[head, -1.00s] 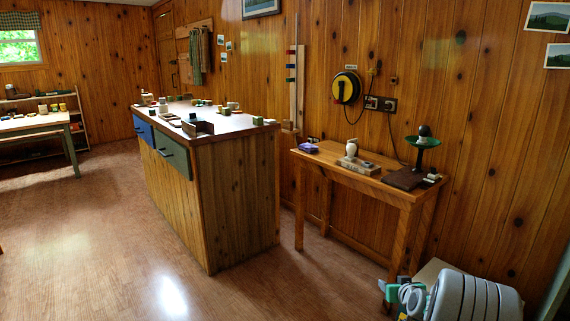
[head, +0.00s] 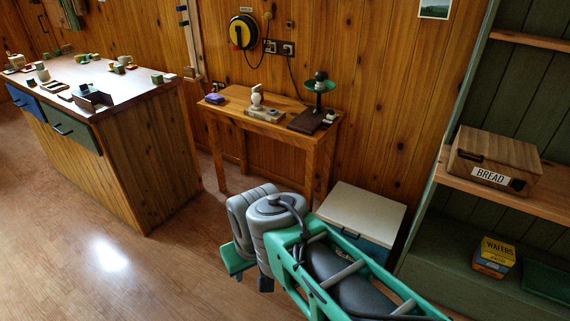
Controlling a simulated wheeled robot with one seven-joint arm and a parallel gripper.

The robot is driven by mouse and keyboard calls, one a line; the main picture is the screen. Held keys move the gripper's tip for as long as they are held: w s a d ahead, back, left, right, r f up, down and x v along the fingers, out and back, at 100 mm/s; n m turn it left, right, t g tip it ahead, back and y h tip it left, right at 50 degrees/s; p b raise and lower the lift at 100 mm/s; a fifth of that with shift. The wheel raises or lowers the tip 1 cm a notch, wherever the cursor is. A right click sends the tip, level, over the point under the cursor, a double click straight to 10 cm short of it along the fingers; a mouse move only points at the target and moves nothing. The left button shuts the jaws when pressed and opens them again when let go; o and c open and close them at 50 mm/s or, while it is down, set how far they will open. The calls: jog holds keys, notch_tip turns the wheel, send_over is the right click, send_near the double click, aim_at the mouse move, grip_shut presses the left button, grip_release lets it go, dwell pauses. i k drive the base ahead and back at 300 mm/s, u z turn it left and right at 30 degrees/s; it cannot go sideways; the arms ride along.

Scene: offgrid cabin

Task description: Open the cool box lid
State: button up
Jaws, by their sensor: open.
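The cool box has a teal body (head: 368,246) that shows below its pale, off-white lid (head: 362,213). It stands on the floor between the small wooden table and the green shelf unit. The lid lies flat and looks closed. My arm crosses in front of the box and hides its left and lower front. My gripper (head: 250,273) is low over the floor, left of the cool box and apart from it. It is open and nothing shows in it. My grey wrist hides part of it.
The small wooden table (head: 235,104) stands behind, with a green lamp (head: 319,86) on it. The green shelf unit (head: 440,225) on the right holds a bread box (head: 495,155) and a wafers box (head: 495,255). A wooden counter (head: 150,150) is at left. The floor at front left is clear.

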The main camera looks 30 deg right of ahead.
aim_at(376, 218)
jog(key=z, duration=0.25)
jog(key=k, duration=0.15)
jog(key=z, duration=1.1)
jog(key=i, duration=0.7)
jog(key=u, duration=1)
